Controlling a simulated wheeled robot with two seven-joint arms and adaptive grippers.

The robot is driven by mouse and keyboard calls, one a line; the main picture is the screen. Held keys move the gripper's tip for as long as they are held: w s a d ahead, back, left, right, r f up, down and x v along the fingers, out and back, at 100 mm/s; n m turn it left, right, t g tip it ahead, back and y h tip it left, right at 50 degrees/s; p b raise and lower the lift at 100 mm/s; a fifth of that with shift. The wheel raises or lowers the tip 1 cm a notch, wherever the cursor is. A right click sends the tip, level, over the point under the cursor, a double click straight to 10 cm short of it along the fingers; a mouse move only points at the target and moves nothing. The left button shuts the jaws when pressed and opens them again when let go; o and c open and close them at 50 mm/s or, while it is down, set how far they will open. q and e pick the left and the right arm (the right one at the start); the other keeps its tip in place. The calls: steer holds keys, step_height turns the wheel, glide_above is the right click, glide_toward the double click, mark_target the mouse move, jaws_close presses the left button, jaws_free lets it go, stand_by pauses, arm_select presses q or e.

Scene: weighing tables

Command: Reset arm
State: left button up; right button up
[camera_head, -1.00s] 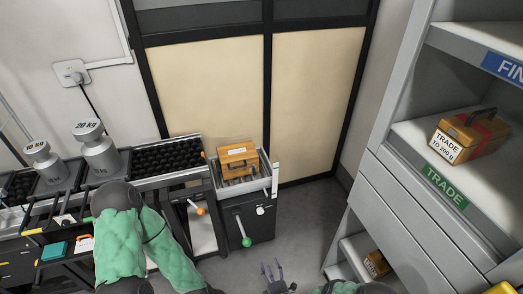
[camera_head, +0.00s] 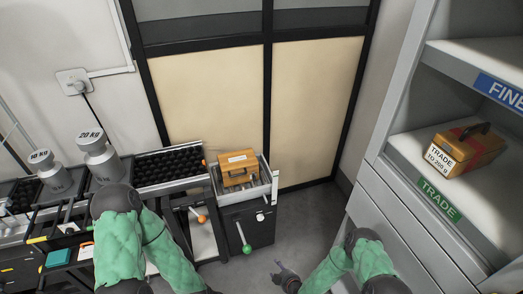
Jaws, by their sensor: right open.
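My right gripper (camera_head: 285,272) shows low in the middle of the head view, over the grey floor. It is open and empty, apart from the furniture. My right arm (camera_head: 349,262), in a green sleeve, reaches to it from the lower right. My left arm (camera_head: 128,245), also in a green sleeve, bends in front of the weighing tables at the left. Its gripper is out of view below the picture edge.
A wooden box (camera_head: 238,167) sits in a tray on the black cabinet (camera_head: 250,225). Steel weights (camera_head: 101,158) stand at the left. A grey shelf unit at the right holds a wooden TRADE box (camera_head: 464,152). Grey floor (camera_head: 305,215) lies free between them.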

steer(key=s+d+r+m+g+p, duration=0.2)
steer(key=s+r+m+g, duration=0.6)
steer(key=s+r, duration=1)
steer(key=s+m+p, duration=0.1)
steer(key=s+m, duration=0.2)
steer(key=m, duration=0.1)
steer(key=shift+s+d+m+g, duration=0.15)
steer(key=shift+s+m+g, duration=0.1)
steer(key=shift+m+g, duration=0.15)
